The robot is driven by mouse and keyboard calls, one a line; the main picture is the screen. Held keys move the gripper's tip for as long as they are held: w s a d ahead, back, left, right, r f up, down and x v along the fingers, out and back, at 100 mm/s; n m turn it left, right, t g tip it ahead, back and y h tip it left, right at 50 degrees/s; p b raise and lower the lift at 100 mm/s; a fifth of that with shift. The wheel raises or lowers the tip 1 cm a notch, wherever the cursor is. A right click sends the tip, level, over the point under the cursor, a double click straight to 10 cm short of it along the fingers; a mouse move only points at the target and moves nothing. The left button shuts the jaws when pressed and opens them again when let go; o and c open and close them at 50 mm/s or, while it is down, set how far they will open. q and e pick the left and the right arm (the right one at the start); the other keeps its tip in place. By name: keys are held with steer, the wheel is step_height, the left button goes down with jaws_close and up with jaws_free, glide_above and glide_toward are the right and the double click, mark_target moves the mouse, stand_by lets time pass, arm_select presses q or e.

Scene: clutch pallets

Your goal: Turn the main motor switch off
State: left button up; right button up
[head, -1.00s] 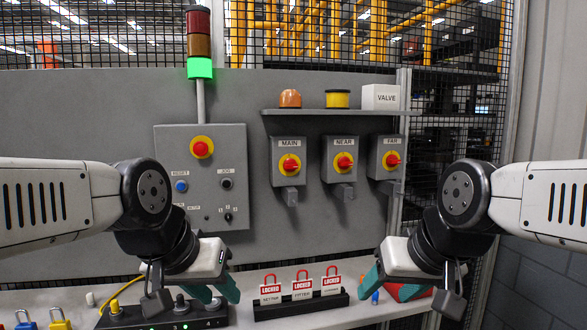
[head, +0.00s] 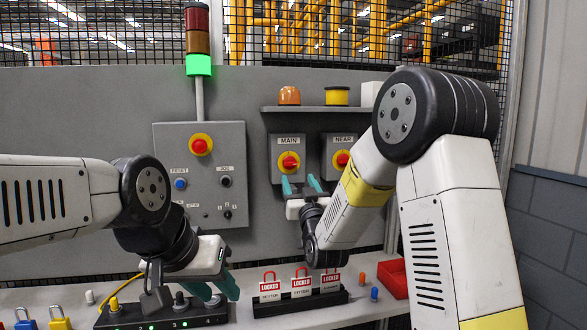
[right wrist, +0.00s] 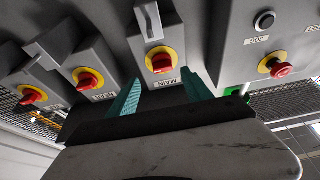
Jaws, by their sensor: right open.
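The main motor switch (head: 289,161) is a red knob on a yellow disc, on a grey box labelled MAIN. It also shows in the right wrist view (right wrist: 161,62), upside down. My right gripper (head: 301,184) is open and empty, just below the MAIN box. In the right wrist view its teal fingers (right wrist: 162,92) stand apart, one to each side of the knob's line, with the knob beyond the tips and untouched. The knob's exact angle is hard to tell. My left gripper (head: 214,289) is open and empty, low over the black strip at the shelf.
The NEAR switch (head: 342,159) sits right of MAIN; my right arm hides the FAR switch in the head view. A control panel (head: 201,220) is on the left. The stack light (head: 199,65) glows green. LOCKED tags (head: 301,283) stand on the shelf near a red tray (head: 393,278).

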mark_target(291, 166)
steer(key=shift+t, duration=0.3)
steer(key=x, duration=0.8)
steer(key=shift+s+a, duration=0.15)
steer(key=shift+a, duration=0.1)
jaws_close()
